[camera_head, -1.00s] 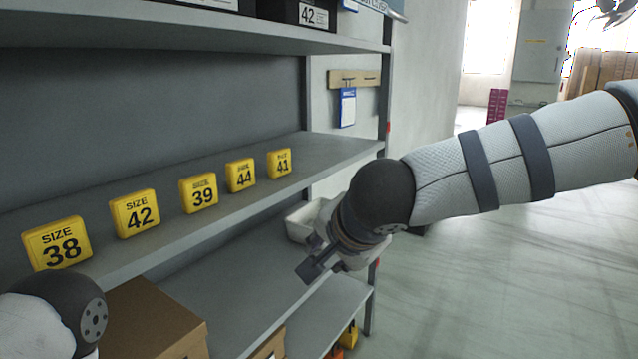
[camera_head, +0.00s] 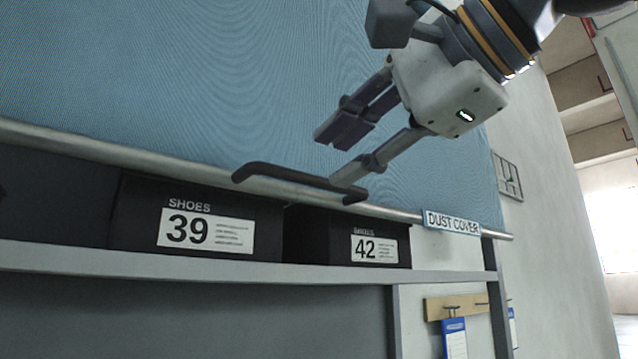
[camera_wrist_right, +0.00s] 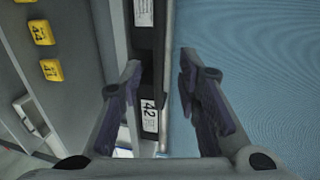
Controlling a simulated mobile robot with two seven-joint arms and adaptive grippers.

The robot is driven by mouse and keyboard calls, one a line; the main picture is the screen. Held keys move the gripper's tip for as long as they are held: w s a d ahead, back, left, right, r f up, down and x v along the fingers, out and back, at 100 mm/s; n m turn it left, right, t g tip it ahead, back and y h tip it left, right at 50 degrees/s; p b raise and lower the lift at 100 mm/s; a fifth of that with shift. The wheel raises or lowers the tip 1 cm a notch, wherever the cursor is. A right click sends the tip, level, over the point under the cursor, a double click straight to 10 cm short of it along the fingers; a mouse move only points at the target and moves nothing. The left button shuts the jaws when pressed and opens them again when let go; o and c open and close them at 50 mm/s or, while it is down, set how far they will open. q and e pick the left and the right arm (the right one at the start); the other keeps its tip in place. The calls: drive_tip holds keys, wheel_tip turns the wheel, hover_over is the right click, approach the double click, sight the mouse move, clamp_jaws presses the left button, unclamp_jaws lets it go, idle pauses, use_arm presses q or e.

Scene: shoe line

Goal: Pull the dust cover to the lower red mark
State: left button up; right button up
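The blue dust cover (camera_head: 200,70) hangs across the upper part of the head view, with a metal bar (camera_head: 110,148) along its lower edge. A dark handle (camera_head: 285,178) is fixed to the bar, and a "DUST COVER" label (camera_head: 453,222) sits near its right end. My right gripper (camera_head: 338,158) is open, with its fingers just above and beside the handle; I cannot tell if they touch it. In the right wrist view, the right gripper (camera_wrist_right: 162,95) is open, with the cover (camera_wrist_right: 260,60) on the right. My left gripper and the red marks are not in view.
Shoe boxes 39 (camera_head: 205,228) and 42 (camera_head: 375,248) stand on the shelf (camera_head: 250,275) below the bar. A wooden hook strip (camera_head: 465,305) with clipboards hangs at the lower right. Yellow size tags (camera_wrist_right: 52,70) show in the right wrist view.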

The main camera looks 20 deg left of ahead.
sight(318, 178)
drive_tip(key=x, duration=0.7)
drive_tip(key=shift+w+d, duration=0.15)
drive_tip(key=shift+w, duration=0.05)
clamp_jaws()
